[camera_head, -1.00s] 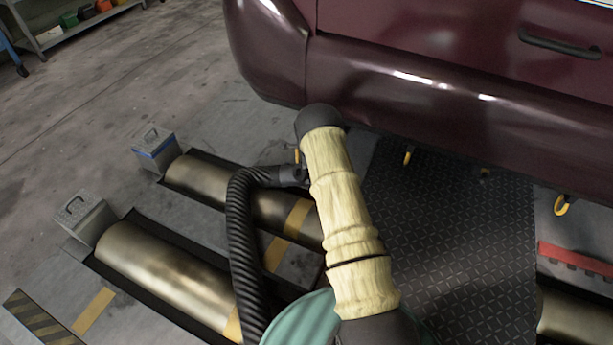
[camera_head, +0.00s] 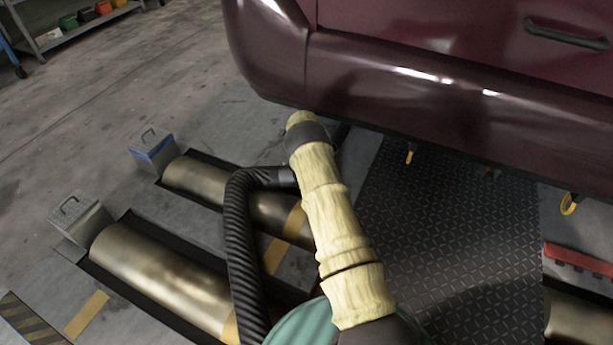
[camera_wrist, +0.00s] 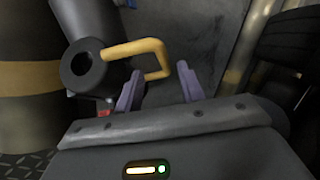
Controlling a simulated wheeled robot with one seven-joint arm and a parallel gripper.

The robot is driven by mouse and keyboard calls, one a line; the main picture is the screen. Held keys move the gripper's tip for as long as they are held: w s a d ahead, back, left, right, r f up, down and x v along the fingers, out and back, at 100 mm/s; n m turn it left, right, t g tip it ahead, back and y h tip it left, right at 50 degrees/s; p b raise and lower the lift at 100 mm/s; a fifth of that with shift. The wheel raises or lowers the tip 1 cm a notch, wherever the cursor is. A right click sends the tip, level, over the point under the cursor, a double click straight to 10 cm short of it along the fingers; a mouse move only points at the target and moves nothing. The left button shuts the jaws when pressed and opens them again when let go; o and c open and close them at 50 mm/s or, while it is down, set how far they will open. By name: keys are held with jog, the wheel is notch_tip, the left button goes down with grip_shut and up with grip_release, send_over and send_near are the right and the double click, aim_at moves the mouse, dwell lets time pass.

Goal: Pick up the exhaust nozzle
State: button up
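The exhaust nozzle (camera_wrist: 82,68) is a dark grey tube with an open round mouth and a yellow bent handle (camera_wrist: 135,47), at the upper left of the wrist view. My gripper (camera_wrist: 158,72) is open, its two purple fingers spread. The right end of the handle shows between the fingertips; I cannot tell whether they touch it. In the head view my arm hides the gripper and most of the nozzle. The black ribbed hose (camera_head: 240,225) curves up and ends behind my arm.
A dark red vehicle (camera_head: 430,90) overhangs the area just beyond my arm. Metal rollers (camera_head: 160,275) lie in the floor at left, with grey boxes (camera_head: 153,150) at their ends. A black tread plate (camera_head: 450,230) lies at right. Yellow hooks (camera_head: 568,204) hang below the vehicle.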

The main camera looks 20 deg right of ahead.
jog(key=b+x, duration=0.2)
jog(key=x, duration=0.1)
jog(key=shift+w, duration=0.35)
grip_shut()
jog(key=shift+d, duration=0.1)
dwell(1.3)
jog(key=shift+r, duration=0.2)
